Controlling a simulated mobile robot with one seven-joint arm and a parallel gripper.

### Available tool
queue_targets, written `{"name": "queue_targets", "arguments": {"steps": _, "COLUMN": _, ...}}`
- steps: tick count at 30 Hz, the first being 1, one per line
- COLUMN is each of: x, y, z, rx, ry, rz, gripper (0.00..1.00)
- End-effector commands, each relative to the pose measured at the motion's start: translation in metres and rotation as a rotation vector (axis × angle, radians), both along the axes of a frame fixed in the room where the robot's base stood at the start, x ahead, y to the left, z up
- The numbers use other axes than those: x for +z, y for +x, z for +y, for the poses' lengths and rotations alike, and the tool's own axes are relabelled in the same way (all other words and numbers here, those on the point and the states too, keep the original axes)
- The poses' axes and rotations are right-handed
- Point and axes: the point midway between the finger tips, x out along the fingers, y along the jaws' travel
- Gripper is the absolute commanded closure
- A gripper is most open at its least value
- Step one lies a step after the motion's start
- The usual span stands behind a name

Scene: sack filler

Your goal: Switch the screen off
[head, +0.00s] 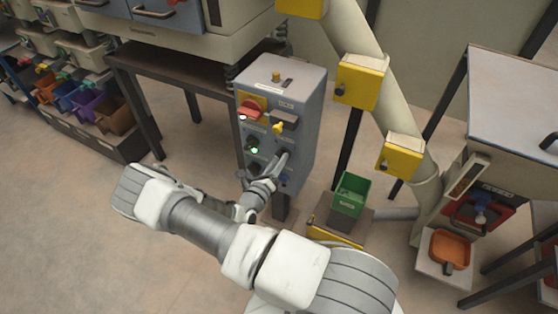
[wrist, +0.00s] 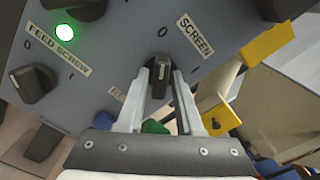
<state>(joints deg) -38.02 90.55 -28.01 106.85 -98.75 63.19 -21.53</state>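The grey control box (head: 285,100) stands in the middle of the head view. In the wrist view its panel (wrist: 110,50) fills the top, tilted. The dark rotary knob (wrist: 160,75) below the "SCREEN" label (wrist: 195,35) sits between my fingertips. Its pale mark points up towards the "0"; the "I" lies to its right. My gripper (wrist: 160,72) has a finger against each side of the knob, with no clear gap showing. In the head view my gripper (head: 279,163) is at the lower right of the panel front, and the knob is mostly hidden there.
Left of the screen knob are the "FEED SCREW" knob (wrist: 37,83) and a lit green lamp (wrist: 65,32). Higher on the box are a red handle on yellow (head: 251,108) and a yellow knob (head: 278,127). A green bin (head: 350,194) stands to the right, below a pale pipe (head: 375,60).

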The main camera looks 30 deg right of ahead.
Motion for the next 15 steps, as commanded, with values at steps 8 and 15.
{"name": "queue_targets", "arguments": {"steps": 8, "x": 0.0005, "y": 0.0002, "z": -0.0002, "rx": 0.0, "ry": 0.0, "rz": -0.002, "gripper": 0.47}}
{"name": "queue_targets", "arguments": {"steps": 15, "x": 0.0009, "y": -0.0061, "z": 0.0089, "rx": 0.001, "ry": 0.001, "rz": -0.002, "gripper": 0.47}}
